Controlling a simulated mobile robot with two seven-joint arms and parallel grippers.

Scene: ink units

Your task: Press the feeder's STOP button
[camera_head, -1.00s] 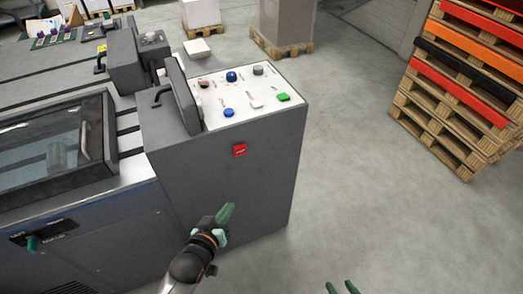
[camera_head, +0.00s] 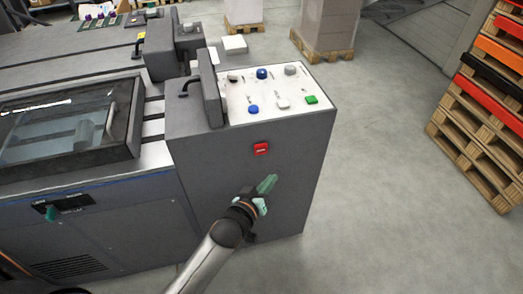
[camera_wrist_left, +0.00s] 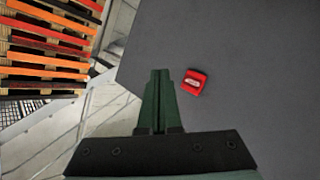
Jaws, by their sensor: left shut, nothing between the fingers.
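The feeder is a dark grey cabinet (camera_head: 215,165) with a white control panel on top. A red button (camera_head: 261,149) sits on its front face, below the panel; its label is too small to read. The red button also shows in the wrist view (camera_wrist_left: 194,82), just right of the fingertips. My left gripper (camera_head: 268,183) is shut and empty, in front of the cabinet face, a little below and right of the red button in the head view. In the wrist view my left gripper (camera_wrist_left: 160,75) shows its green fingers together, apart from the button. My right gripper is out of view.
The white panel (camera_head: 270,95) carries blue, grey, white and green buttons and knobs. A dark flap (camera_head: 210,88) stands at its left. Stacked pallets (camera_head: 485,120) stand at the right. The floor (camera_head: 385,170) between is clear.

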